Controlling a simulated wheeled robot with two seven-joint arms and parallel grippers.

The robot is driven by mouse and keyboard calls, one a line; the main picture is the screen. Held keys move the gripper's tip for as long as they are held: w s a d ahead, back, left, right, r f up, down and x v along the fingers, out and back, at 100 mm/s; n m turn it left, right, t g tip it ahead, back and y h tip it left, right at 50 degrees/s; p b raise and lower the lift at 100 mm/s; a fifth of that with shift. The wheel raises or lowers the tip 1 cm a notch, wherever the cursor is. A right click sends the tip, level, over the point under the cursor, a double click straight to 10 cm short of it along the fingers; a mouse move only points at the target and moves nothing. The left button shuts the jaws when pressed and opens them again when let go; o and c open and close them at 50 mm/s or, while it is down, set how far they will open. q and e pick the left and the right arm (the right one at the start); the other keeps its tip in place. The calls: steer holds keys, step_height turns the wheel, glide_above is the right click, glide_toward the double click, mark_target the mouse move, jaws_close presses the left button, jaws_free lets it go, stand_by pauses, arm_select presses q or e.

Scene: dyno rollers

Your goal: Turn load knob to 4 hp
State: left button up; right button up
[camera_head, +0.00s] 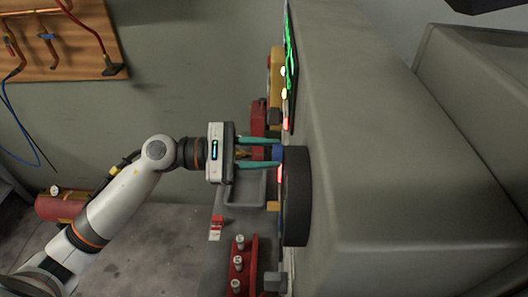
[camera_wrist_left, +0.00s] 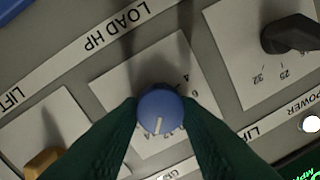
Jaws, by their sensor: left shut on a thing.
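The load knob (camera_wrist_left: 160,110) is blue and round with a white pointer line. It sits on a pale dial plate (camera_wrist_left: 110,80) beside a strip reading LOAD HP. In the left wrist view its line points down and slightly left; the 4 and 6 marks are at its upper right, and other marks are partly hidden. My left gripper (camera_wrist_left: 160,106) is shut on the knob, with a dark green finger on either side. In the head view the left gripper (camera_head: 278,153) reaches right to the blue knob on the panel's edge. My right gripper is not in view.
A black pointer knob (camera_wrist_left: 290,36) with its own scale is at upper right in the wrist view. A yellow control (camera_wrist_left: 42,163) is at lower left. In the head view a large dark round part (camera_head: 296,200) sticks out below the knob. A grey cabinet (camera_head: 400,150) fills the right.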

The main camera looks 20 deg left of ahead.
arm_select(q)
steer(key=shift+w+n+g+p, duration=0.1)
steer(key=shift+n+g+p, duration=0.25)
steer(key=shift+n+p, duration=4.5)
steer(key=shift+w+n+g+p, duration=0.1)
steer(key=shift+n+g+p, duration=0.35)
steer(key=shift+n, duration=8.7)
steer(key=shift+f, duration=0.1)
steer(key=o, duration=1)
steer(key=shift+c, duration=0.2)
